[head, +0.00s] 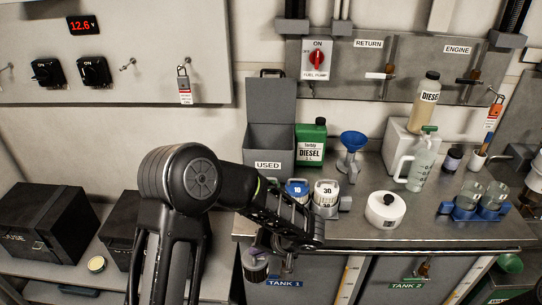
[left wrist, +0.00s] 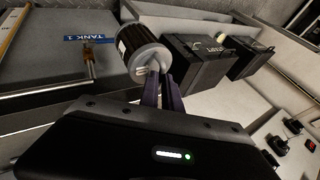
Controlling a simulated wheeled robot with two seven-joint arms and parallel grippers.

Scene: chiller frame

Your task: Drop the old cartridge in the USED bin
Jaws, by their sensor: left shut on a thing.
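My left gripper (head: 260,243) hangs in front of the bench edge, below and in front of the USED bin. It is shut on a dark ribbed cartridge (head: 255,268) with a pale band. In the left wrist view the purple fingers (left wrist: 161,88) grip the grey cap end of the cartridge (left wrist: 135,48). The grey USED bin (head: 267,165) stands on the bench against the wall with its lid raised; its inside is mostly hidden. My right gripper is not in view.
A 10 cartridge (head: 297,190) and a 30 cartridge (head: 326,196) stand on the bench, right of the bin's front. A green diesel can (head: 311,143) and blue funnel (head: 353,142) are beside the bin. Black boxes (head: 45,222) sit on the lower left shelf.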

